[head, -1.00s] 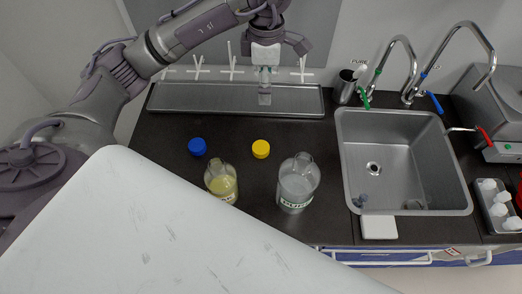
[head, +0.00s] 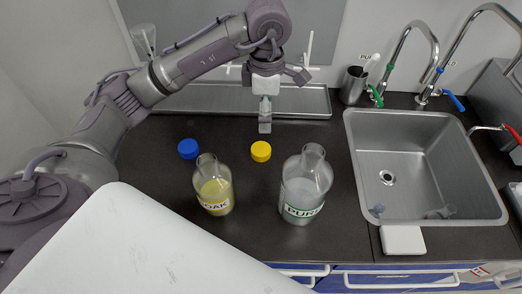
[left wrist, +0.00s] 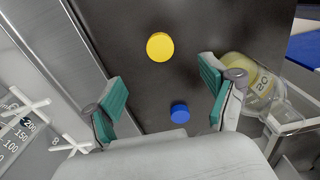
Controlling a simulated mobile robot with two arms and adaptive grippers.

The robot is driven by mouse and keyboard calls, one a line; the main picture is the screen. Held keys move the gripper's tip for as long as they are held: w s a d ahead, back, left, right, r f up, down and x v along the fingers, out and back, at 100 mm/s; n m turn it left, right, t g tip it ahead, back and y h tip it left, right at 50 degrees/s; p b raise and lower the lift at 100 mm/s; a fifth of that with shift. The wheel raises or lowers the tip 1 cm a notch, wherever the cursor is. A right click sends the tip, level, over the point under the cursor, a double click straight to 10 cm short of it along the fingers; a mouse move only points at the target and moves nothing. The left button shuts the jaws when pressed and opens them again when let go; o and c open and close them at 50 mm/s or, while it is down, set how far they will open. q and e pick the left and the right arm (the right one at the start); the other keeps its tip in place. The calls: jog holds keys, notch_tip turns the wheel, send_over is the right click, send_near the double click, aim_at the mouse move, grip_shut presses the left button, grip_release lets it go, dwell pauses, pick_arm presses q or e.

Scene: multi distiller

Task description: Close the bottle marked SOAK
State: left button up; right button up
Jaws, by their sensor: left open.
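The SOAK bottle (head: 214,190) is clear glass with yellowish liquid and stands upright on the dark counter, its neck open. It also shows at the right of the left wrist view (left wrist: 262,82). A blue cap (head: 188,149) and a yellow cap (head: 261,151) lie on the counter behind the bottles. In the left wrist view the yellow cap (left wrist: 160,46) and the blue cap (left wrist: 180,114) lie apart, below my gripper. My left gripper (head: 265,118) is open and empty, above the counter just behind the yellow cap; its teal fingers (left wrist: 160,86) are spread.
A second clear bottle (head: 304,190), its label partly readable as PUR, stands open right of SOAK. A steel sink (head: 420,160) with taps is at the right. A metal tray (head: 200,98) and white pegs line the back wall. A pale surface (head: 130,250) covers the lower left.

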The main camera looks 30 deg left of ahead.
pick_arm(q)
jog(key=p, duration=0.1)
send_over(262, 149)
jog(key=f, duration=0.8)
jog(key=shift+w+d+f, duration=0.1)
jog(key=shift+d+f, duration=0.15)
jog(key=shift+d, duration=0.1)
jog(key=f+p, duration=0.1)
jog(key=f, duration=0.1)
jog(key=a+f+p, duration=0.1)
jog(key=f, duration=0.1)
jog(key=shift+f, duration=0.25)
jog(key=shift+d+f, duration=0.1)
jog(key=shift+f, duration=0.25)
jog(key=c, duration=0.9)
